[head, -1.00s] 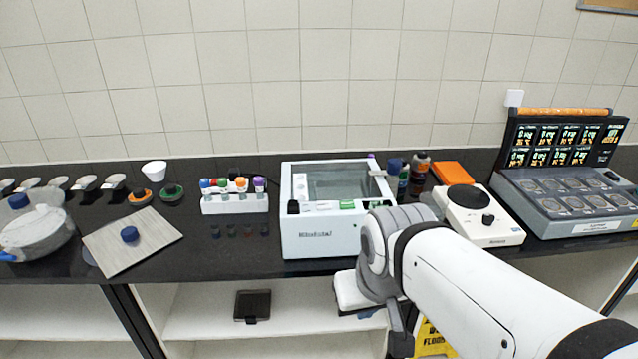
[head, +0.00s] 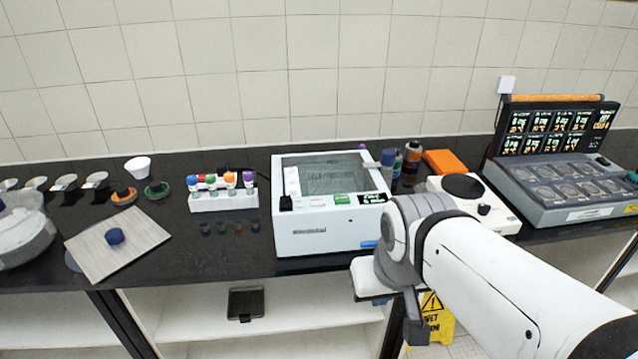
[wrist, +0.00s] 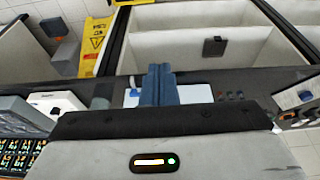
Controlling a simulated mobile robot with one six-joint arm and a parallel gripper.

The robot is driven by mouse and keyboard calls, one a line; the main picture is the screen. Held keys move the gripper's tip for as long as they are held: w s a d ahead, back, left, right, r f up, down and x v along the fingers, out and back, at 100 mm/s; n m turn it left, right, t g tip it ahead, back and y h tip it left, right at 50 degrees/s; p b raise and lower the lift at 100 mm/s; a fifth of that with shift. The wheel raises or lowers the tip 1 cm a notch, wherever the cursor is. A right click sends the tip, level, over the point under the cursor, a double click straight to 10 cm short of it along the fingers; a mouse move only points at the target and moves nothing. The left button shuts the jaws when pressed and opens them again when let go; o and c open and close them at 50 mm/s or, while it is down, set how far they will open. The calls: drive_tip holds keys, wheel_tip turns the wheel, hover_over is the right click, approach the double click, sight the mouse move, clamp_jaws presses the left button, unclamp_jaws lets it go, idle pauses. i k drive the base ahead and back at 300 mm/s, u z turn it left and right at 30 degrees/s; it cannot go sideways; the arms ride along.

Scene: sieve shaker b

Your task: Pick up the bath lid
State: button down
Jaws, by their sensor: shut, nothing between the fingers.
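The bath lid appears to be the flat grey, wood-grained square plate with a round blue knob (head: 115,237) on top. It lies on the left part of the black counter in the head view, turned at an angle. The white bath (head: 310,243) stands mid-counter with its top window facing up. My gripper's fingers (wrist: 158,85) are blue-grey and pressed together in the wrist view, with nothing between them. They point over the counter by the bath, well to the right of the lid. My arm hides most of the gripper in the head view.
A rack of colour-capped tubes (head: 225,200) stands between lid and bath. A round white vessel (head: 22,238) is left of the lid. Bottles (head: 411,160), a white hotplate (head: 478,205) and a grey instrument (head: 565,190) stand to the right. A yellow floor sign (head: 432,318) stands below.

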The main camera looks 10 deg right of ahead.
sight(102, 250)
drive_tip(key=z, duration=0.05)
drive_tip(key=k, duration=0.6)
drive_tip(key=u, duration=2.5)
drive_tip(key=i, duration=2.1)
drive_tip(key=z, duration=2.05)
